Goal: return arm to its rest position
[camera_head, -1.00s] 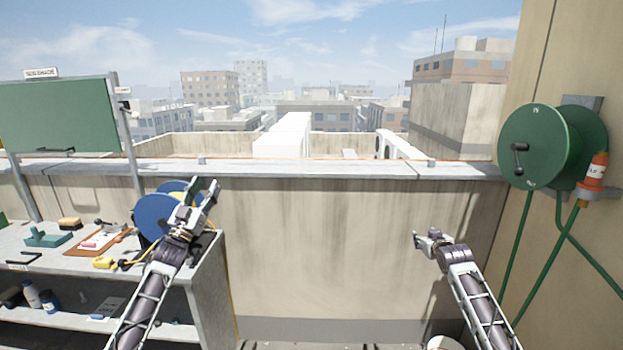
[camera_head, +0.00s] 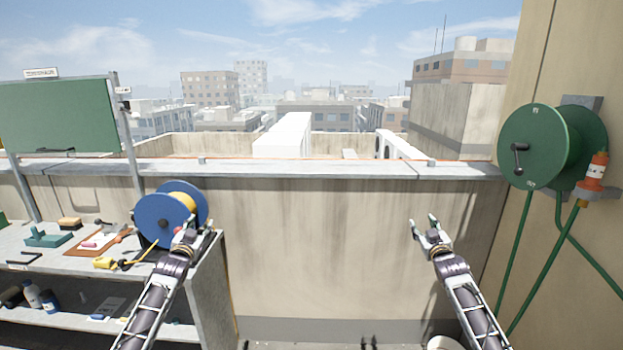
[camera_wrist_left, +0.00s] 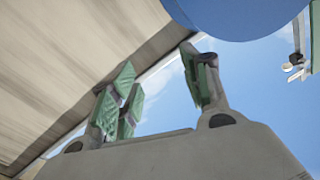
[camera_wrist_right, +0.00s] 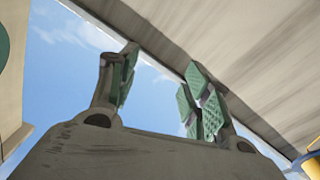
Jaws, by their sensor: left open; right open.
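My left gripper (camera_head: 194,227) is open and empty in the head view, in front of the right side of the blue reel (camera_head: 153,219) on the bench. In the left wrist view, its green-padded fingers (camera_wrist_left: 158,88) stand apart with nothing between them, and the blue reel (camera_wrist_left: 235,15) shows at the top. My right gripper (camera_head: 424,226) is open and empty in front of the bare parapet wall. In the right wrist view, its fingers (camera_wrist_right: 158,85) are spread with sky and wall behind them.
The grey bench (camera_head: 212,275) at left holds a clipboard (camera_head: 97,241), a yellow tool (camera_head: 104,263) and a brush (camera_head: 69,223). A green hose reel (camera_head: 533,146) hangs on the right wall. The parapet (camera_head: 320,250) closes off the front. A pale bucket (camera_head: 443,342) stands low at right.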

